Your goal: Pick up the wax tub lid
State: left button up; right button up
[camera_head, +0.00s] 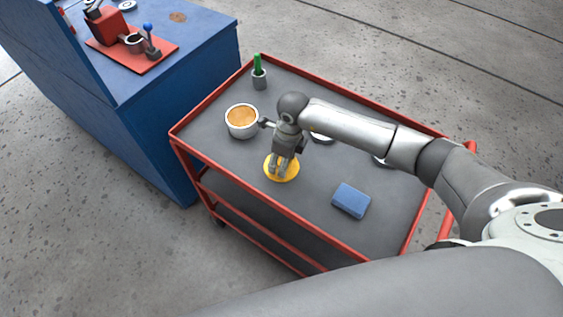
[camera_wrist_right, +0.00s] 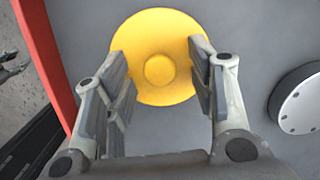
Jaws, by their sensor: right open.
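The yellow round wax tub lid (camera_head: 281,168) lies flat on the grey top of the red-rimmed cart, near its front-left edge. In the right wrist view the lid (camera_wrist_right: 158,58) shows a raised round knob in its middle. My right gripper (camera_head: 281,172) points down over the lid. In the wrist view its two fingers (camera_wrist_right: 162,85) are apart, one on each side of the knob, with nothing held between them. Contact with the lid cannot be made out. Grey finger-like parts at the wrist view's left edge, perhaps my left gripper (camera_wrist_right: 12,66), are cut off.
A white tub with orange contents (camera_head: 242,120) stands up-left of the lid. A grey cup with a green item (camera_head: 259,76) stands at the back. A blue block (camera_head: 351,200) lies to the right. A round metal disc (camera_wrist_right: 300,102) is partly hidden by my right arm.

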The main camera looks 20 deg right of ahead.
jog(key=shift+f, duration=0.15)
jog(key=c, duration=0.9)
